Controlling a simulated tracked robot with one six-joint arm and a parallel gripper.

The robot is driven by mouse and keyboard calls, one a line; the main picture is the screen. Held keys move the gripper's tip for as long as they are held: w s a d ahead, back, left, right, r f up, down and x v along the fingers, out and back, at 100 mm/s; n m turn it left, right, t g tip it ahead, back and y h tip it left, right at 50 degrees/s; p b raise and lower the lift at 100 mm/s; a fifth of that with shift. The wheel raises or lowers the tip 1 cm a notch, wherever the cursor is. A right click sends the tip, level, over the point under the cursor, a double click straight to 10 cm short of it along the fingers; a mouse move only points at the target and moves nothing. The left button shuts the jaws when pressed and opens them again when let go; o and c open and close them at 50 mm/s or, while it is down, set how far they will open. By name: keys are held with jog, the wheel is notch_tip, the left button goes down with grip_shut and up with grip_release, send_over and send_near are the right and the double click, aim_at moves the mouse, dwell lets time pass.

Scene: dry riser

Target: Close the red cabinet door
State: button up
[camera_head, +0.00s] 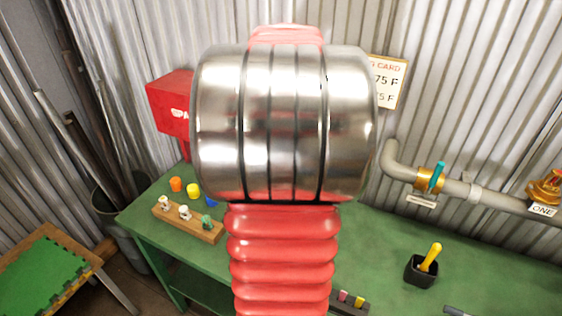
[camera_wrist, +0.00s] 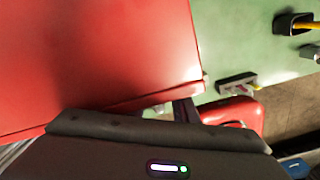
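The red cabinet (camera_head: 168,100) stands at the back left of the bench in the head view, with white lettering on its face. My arm hides its right part, so the door's angle cannot be told there. In the wrist view a large flat red panel (camera_wrist: 95,55) fills the upper left, very close; I cannot tell whether it is the door or the cabinet body. My gripper (camera_wrist: 180,110) is at the panel's lower edge, its fingers mostly hidden behind its dark body. Whether it touches the panel or is open cannot be told. The gripper is hidden in the head view.
The green bench (camera_head: 390,255) carries a wooden block (camera_head: 188,222) with small knobs, coloured pieces, and a black cup (camera_head: 421,271) with a yellow-handled tool. A grey pipe (camera_head: 455,187) with valves runs along the right wall. A green-topped stool (camera_head: 45,280) stands at left.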

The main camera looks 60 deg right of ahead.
notch_tip(320, 180, up, 14)
jog(key=shift+f, duration=0.1)
dwell(0.6)
jog(key=shift+w+a, duration=0.1)
dwell(0.5)
jog(key=w+a+f+m+t+h, duration=0.1)
jog(key=w+a+m, duration=0.1)
jog(key=w+a, duration=0.35)
jog(key=w+a+f+m+t, duration=0.1)
jog(key=w+a+m, duration=0.1)
jog(key=a, duration=0.7)
jog(key=w+a+f+m+h, duration=0.15)
jog(key=w+a, duration=0.25)
jog(key=a, duration=0.4)
jog(key=s+a+f+m+t+y, duration=0.1)
jog(key=a+f+m, duration=0.2)
jog(key=a, duration=0.6)
jog(key=s+a+f+m+t+y, duration=0.1)
jog(key=a+f+m, duration=0.3)
jog(key=a, duration=0.6)
jog(key=shift+s+a+f+t, duration=0.2)
jog(key=shift+s+f+t, duration=0.55)
jog(key=shift+f+t, duration=0.1)
